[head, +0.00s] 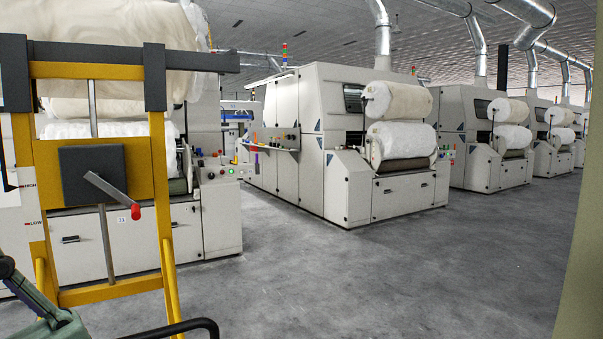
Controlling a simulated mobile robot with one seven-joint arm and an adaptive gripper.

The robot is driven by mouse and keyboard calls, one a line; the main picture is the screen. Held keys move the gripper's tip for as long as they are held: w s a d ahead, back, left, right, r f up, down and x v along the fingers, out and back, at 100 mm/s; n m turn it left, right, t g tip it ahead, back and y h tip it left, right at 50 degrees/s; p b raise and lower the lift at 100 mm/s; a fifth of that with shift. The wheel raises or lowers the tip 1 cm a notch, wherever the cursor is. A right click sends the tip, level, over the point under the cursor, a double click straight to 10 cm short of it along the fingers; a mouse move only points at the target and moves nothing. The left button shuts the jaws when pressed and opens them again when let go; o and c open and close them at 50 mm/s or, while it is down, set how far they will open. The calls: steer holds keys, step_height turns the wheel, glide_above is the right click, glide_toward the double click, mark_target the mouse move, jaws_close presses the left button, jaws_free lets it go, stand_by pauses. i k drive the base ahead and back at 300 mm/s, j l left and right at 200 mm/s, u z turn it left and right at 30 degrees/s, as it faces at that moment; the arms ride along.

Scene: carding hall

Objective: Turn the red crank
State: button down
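The crank (113,196) is a flat grey arm with a red knob (135,212) at its outer end. It slants down to the right from a dark square box (92,172) on a yellow frame (142,180). A thin upright metal rod (105,240) shows above and below the box. Left of the box are the words HIGH and LOW. The crank stands free, with nothing touching it. My gripper is not in view.
The yellow frame has a dark top bar (95,56) with rolls of white fibre behind it. A carding machine (222,220) stands close behind the frame. More machines (330,160) line the hall to the right. The grey floor (360,270) is clear at centre and right.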

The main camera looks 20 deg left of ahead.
mark_target(93, 176)
steer(key=u, duration=1.65)
steer(key=i+j, duration=0.15)
steer(key=i, duration=0.25)
steer(key=i+j, duration=0.2)
steer(key=i, duration=0.15)
steer(key=i+j, duration=0.15)
steer(key=i, duration=0.25)
steer(key=l+z, duration=0.05)
